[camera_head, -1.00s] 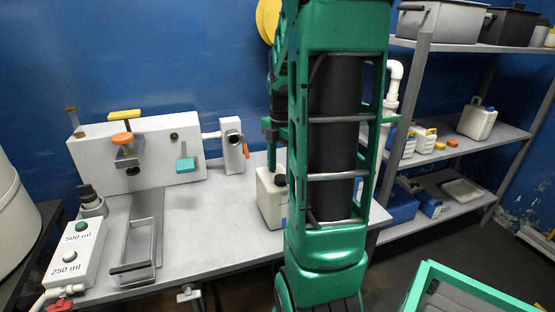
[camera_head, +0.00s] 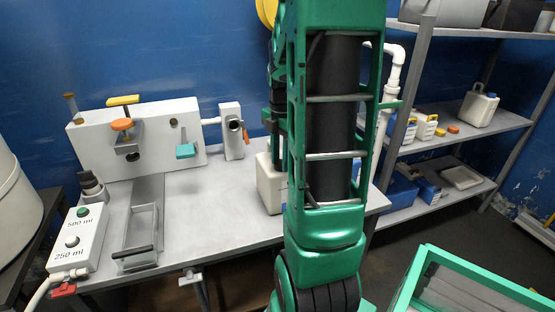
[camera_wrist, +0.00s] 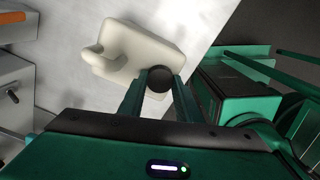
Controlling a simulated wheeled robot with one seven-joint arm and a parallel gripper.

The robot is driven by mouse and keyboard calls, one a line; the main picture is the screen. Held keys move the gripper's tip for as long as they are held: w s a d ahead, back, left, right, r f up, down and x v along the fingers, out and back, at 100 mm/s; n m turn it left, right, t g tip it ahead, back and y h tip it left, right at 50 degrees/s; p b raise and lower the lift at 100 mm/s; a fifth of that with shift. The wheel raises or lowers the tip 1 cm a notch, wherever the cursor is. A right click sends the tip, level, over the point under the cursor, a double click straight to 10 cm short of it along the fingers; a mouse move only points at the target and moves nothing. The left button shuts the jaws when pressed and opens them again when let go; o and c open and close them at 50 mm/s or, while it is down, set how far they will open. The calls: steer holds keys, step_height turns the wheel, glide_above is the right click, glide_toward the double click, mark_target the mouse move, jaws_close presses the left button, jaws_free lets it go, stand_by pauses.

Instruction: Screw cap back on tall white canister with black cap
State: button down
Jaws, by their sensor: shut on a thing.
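The tall white canister (camera_head: 270,184) stands on the grey bench in the head view, partly hidden behind my green arm. In the wrist view I look down on the canister (camera_wrist: 125,50), with its handle toward the left. The round black cap (camera_wrist: 160,78) is between the fingertips of my gripper (camera_wrist: 160,82), over the near end of the canister. My gripper is shut on the cap. I cannot tell from above whether the cap sits on the canister's neck or just over it. My gripper is mostly hidden in the head view.
A white apparatus (camera_head: 135,138) with orange, yellow and teal handles stands at the back of the bench (camera_head: 215,230). A button box (camera_head: 78,240) sits at the front left. Shelves (camera_head: 480,137) with bottles stand right. A green-framed cart (camera_head: 470,285) is at the lower right.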

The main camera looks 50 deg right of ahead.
steer(key=m, duration=0.4)
steer(key=shift+m, duration=0.8)
steer(key=m, duration=0.3)
steer(key=shift+m, duration=1.4)
steer(key=shift+m, duration=0.7)
steer(key=m, duration=0.4)
